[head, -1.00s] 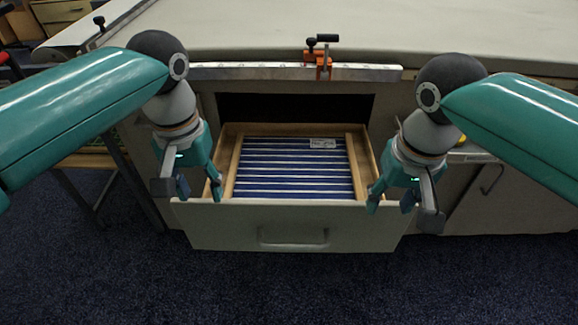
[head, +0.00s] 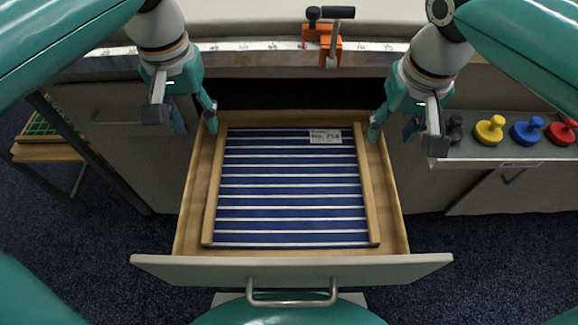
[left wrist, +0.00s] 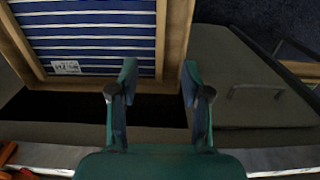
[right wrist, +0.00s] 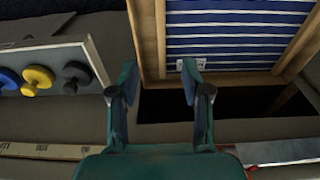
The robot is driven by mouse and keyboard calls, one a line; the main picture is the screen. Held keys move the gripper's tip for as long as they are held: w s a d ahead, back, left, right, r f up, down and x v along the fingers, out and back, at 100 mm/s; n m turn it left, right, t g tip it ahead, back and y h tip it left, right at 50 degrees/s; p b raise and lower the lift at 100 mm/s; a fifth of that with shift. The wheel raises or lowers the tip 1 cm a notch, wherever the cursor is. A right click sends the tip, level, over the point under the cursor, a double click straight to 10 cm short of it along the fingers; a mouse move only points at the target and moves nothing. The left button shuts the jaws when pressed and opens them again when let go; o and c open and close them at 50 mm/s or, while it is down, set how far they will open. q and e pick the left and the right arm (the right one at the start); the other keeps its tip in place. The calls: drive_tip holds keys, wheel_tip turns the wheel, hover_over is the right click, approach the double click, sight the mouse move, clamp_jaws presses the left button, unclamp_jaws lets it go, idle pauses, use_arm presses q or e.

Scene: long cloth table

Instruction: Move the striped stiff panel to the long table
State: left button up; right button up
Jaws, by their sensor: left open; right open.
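The striped stiff panel (head: 290,190), blue with white stripes and a small white label, lies flat in the open drawer (head: 190,215) between two wooden rails. It also shows in the left wrist view (left wrist: 95,35) and the right wrist view (right wrist: 230,40). My left gripper (head: 196,125) is open and empty above the drawer's left back side. My right gripper (head: 405,132) is open and empty by the drawer's right back side. Neither gripper touches the panel. The long table's top (head: 255,25) lies behind and above the drawer.
An orange clamp (head: 322,42) with a black handle sits at the table's front edge, near a metal ruler strip (head: 255,45). Yellow (head: 489,130), blue (head: 527,131) and red (head: 562,132) knobs stand on a ledge at right. A green mat (head: 40,124) is at far left.

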use_arm(q)
drive_tip(key=shift+s+a, duration=0.1)
use_arm(e)
drive_tip(key=shift+a, duration=0.1)
use_arm(q)
approach(215, 175)
wheel_tip(215, 175, down, 9)
drive_tip(key=shift+f, duration=0.1)
use_arm(e)
approach(366, 175)
drive_tip(key=f, duration=0.6)
drive_tip(key=w+f, duration=0.1)
drive_tip(key=f, duration=0.2)
use_arm(q)
clamp_jaws()
use_arm(e)
clamp_jaws()
